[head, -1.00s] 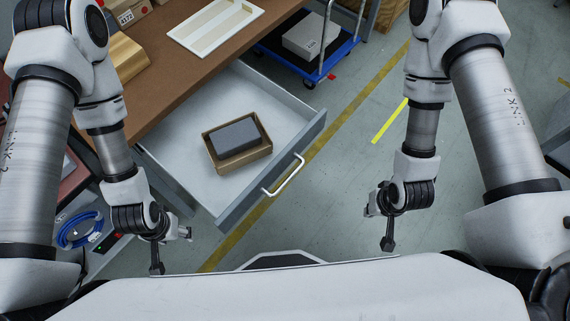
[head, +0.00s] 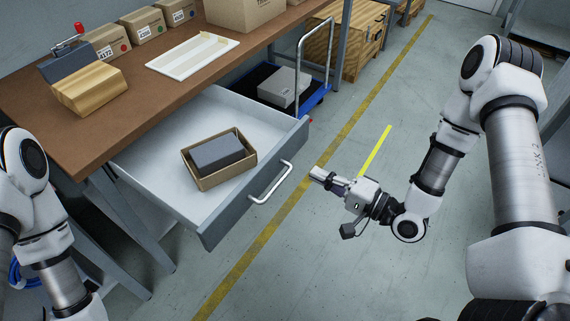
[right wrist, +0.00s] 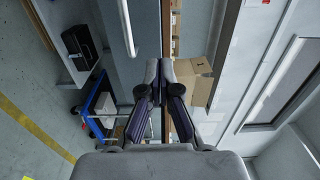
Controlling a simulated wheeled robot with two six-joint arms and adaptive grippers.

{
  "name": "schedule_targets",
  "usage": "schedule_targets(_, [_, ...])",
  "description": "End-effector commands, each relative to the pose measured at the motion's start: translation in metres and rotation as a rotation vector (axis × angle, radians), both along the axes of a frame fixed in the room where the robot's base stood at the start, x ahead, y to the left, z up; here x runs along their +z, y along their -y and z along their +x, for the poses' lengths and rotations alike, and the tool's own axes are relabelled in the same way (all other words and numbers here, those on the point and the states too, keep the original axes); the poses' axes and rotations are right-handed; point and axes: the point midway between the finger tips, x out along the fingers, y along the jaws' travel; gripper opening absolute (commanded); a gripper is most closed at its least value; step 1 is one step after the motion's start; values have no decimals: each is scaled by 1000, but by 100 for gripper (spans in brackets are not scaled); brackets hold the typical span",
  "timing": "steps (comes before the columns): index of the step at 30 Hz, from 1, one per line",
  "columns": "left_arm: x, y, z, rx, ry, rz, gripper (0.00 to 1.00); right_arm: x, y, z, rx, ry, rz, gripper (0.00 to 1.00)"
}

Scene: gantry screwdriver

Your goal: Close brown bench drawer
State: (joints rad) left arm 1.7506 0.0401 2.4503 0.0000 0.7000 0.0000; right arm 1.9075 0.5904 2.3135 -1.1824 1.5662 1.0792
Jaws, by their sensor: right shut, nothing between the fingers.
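The brown bench (head: 60,110) has its drawer (head: 150,155) pulled well out in the head view. The drawer has a pale interior, a grey front panel (head: 225,215) and a white bar handle (head: 271,182). An open brown box (head: 240,172) holding a dark grey block lies inside. My right gripper (head: 316,173) is shut and empty. It points left toward the drawer front, appearing a short way right of the handle, with a gap between. In the right wrist view its closed fingers (right wrist: 166,68) point ahead, with the handle (right wrist: 127,30) to their upper left. My left gripper is out of view.
On the bench are a wooden block (head: 90,90), a white tray (head: 192,58) and several cardboard boxes. A blue trolley (head: 315,97) carrying a grey box stands just behind the drawer. The floor in front of the drawer is clear, with a yellow line (head: 262,235).

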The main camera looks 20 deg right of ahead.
Motion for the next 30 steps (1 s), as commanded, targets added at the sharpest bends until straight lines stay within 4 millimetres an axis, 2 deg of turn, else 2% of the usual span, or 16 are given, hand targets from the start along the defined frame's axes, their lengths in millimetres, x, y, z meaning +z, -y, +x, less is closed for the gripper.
schedule_targets(6, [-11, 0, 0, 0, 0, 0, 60, -2, -31, 38, 7, 4, -6, 0])
schedule_targets(13, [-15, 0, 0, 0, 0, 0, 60, -1, -53, 67, 3, 3, -4, 0])
schedule_targets(30, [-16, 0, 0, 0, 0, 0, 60, 0, -58, 77, 1, 1, -3, 0])
